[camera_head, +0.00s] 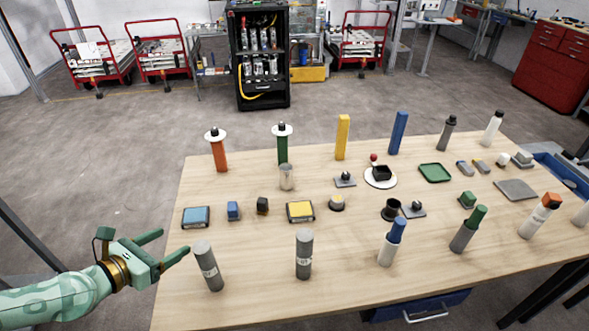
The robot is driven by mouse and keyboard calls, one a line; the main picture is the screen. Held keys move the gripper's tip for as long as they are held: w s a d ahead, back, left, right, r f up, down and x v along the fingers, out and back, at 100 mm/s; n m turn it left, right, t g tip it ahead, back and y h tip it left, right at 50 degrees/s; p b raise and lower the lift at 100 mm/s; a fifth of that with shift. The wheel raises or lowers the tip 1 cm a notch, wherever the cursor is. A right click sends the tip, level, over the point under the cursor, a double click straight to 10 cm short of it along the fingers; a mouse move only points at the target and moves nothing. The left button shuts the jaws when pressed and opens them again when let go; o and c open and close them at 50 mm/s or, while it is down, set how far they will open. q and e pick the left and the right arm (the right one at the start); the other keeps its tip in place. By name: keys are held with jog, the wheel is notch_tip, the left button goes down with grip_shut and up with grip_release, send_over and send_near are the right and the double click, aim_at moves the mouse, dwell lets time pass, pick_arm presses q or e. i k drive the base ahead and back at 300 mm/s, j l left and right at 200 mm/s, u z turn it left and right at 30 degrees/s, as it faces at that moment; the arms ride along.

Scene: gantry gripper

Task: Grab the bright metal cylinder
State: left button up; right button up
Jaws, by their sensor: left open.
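A bright metal cylinder (286,177) stands upright on the wooden table (240,290), just in front of a green cylinder with a white disc (282,143). My left gripper (175,242) is at the table's left edge, open and empty, with its fingers pointing right. It is well to the left of the bright cylinder and nearer to me, apart from it. My right gripper is not in view.
Grey cylinders (208,266) and (304,254) stand along the near side, the first close to my left gripper. A blue tray (196,217), a dark block (262,205) and a yellow tray (300,211) lie before the bright cylinder. An orange cylinder (218,152) stands behind left.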

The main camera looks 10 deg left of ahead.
aim_at(286, 169)
jog(key=i+l, duration=0.35)
jog(key=i, duration=0.2)
jog(key=i+l, duration=0.4)
jog(key=i, duration=0.1)
